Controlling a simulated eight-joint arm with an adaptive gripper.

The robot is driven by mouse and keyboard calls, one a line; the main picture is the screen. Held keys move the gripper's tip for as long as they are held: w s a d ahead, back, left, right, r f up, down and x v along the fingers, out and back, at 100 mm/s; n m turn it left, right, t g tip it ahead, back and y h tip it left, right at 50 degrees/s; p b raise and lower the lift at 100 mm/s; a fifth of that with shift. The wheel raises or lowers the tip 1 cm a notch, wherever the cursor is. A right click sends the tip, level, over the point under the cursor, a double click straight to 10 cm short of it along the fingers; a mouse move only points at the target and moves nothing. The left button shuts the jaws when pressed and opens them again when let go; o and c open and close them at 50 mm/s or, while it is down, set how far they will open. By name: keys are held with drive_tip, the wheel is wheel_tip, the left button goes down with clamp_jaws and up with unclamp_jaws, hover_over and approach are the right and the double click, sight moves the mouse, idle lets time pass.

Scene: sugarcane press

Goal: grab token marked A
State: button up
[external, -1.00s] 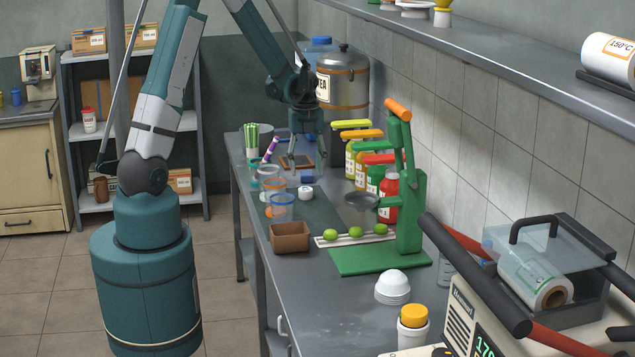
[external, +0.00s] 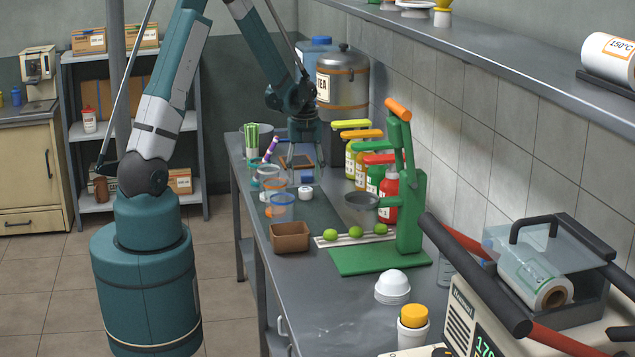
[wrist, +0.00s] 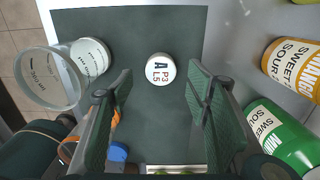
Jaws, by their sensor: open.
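The token marked A (wrist: 160,69) is a small white round piece with "A P3 L5" printed on its top. It lies on the dark mat (wrist: 160,25), and in the external view it shows as a small white disc (external: 305,191). My gripper (wrist: 158,92) is open and empty, with a green pad on each side. In the wrist view the token appears just beyond the fingertips, roughly centred between them and not touched. In the external view my gripper (external: 311,170) hangs above the counter, a little behind the token.
Clear cups (external: 282,207) stand left of the token. Syrup bottles (external: 388,195) stand to the right, against the wall. A green press (external: 408,190) and several limes (external: 330,235) are nearer the camera, beside a brown box (external: 290,237).

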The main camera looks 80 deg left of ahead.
sight(305, 189)
drive_tip(key=shift+f, duration=0.15)
drive_tip(key=shift+f+b, duration=0.3)
drive_tip(key=shift+f, duration=2.2)
drive_tip(key=shift+c, duration=0.6)
drive_tip(key=c, duration=0.9)
